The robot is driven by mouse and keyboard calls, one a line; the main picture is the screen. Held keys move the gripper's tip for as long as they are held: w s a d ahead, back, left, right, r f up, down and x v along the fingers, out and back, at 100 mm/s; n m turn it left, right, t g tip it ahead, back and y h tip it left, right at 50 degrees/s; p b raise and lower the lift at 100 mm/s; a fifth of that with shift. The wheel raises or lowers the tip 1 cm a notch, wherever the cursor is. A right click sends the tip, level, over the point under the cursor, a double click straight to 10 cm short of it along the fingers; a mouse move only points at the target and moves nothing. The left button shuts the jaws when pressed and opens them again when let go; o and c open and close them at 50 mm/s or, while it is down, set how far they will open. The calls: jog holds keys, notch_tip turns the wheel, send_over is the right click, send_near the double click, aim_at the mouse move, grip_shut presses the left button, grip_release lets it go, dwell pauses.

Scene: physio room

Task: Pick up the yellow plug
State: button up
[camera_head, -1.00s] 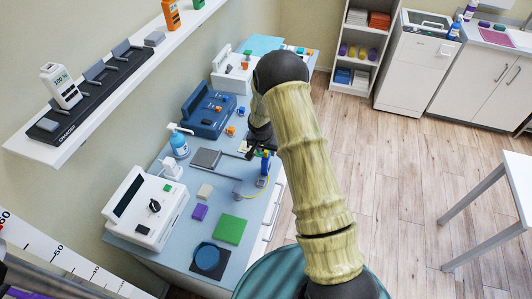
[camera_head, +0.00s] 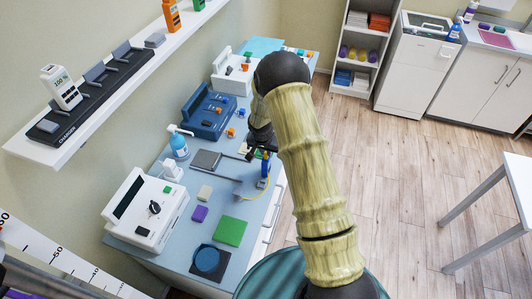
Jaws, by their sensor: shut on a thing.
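My gripper (camera_head: 264,168) is at the right edge of the blue-grey counter, low over its top and partly hidden by my arm. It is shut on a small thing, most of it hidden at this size. A small blue upright part shows at the jaws.
A green pad (camera_head: 230,231), a purple block (camera_head: 199,214) and a dark plate with a blue disc (camera_head: 207,258) lie in front.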

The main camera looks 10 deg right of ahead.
notch_tip(320, 180, up, 10)
jog(key=b, duration=0.3)
jog(key=shift+f, duration=0.15)
jog(key=shift+f, duration=0.1)
dwell(0.3)
